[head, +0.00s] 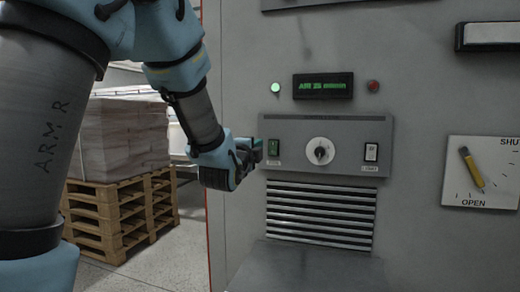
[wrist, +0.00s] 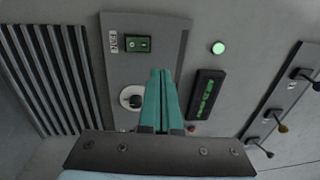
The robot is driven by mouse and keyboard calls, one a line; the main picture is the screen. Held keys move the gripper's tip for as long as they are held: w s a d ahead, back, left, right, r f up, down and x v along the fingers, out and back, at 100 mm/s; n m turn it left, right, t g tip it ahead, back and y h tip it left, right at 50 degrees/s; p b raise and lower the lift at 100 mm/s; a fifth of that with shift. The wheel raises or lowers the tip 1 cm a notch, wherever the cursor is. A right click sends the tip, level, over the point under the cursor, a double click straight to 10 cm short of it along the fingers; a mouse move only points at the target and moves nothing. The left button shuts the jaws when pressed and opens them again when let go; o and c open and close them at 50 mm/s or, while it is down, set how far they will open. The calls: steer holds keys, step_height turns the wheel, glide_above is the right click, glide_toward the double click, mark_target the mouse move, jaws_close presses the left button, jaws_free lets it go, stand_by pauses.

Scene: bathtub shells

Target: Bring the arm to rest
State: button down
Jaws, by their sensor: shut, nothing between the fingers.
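My gripper (head: 258,150) is held in front of the left end of a grey control panel (head: 325,128). In the wrist view its two green fingers (wrist: 157,72) are together and empty. The tips point toward a green rocker switch (wrist: 138,44), which also shows in the head view (head: 273,147) just right of the fingers. I cannot tell whether the tips touch the panel. A white round knob (head: 320,151) sits mid-panel, partly beside the fingers in the wrist view (wrist: 131,97). A white switch (head: 371,152) is at the panel's right end.
Above the panel are a lit green lamp (head: 275,87), a green text display (head: 323,86) and a red lamp (head: 373,86). Below are vent slats (head: 320,213) and a ledge (head: 310,268). A yellow lever (head: 471,168) is at right. Loaded pallets (head: 118,212) stand at left.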

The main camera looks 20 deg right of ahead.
stand_by(0.4)
steer(key=w+a+f+n+g+y, duration=0.1)
steer(key=a+f+n+g+y, duration=0.1)
steer(key=a+f+n+y, duration=0.6)
steer(key=w+a+f+n+g+y, duration=0.1)
steer(key=a+f+n+g, duration=0.2)
steer(key=a+f+n, duration=0.8)
steer(key=s+a+f+n+g+y, duration=0.2)
steer(key=s+a+f+n+g, duration=0.1)
steer(key=s+a, duration=0.5)
steer(key=s+a+f+n+g+y, duration=0.1)
steer(key=s+a+f+n+g, duration=0.2)
steer(key=s+a, duration=0.5)
steer(key=a+g, duration=0.1)
steer(key=a, duration=0.1)
steer(key=shift+a+f+y, duration=0.35)
steer(key=shift+a+y, duration=0.05)
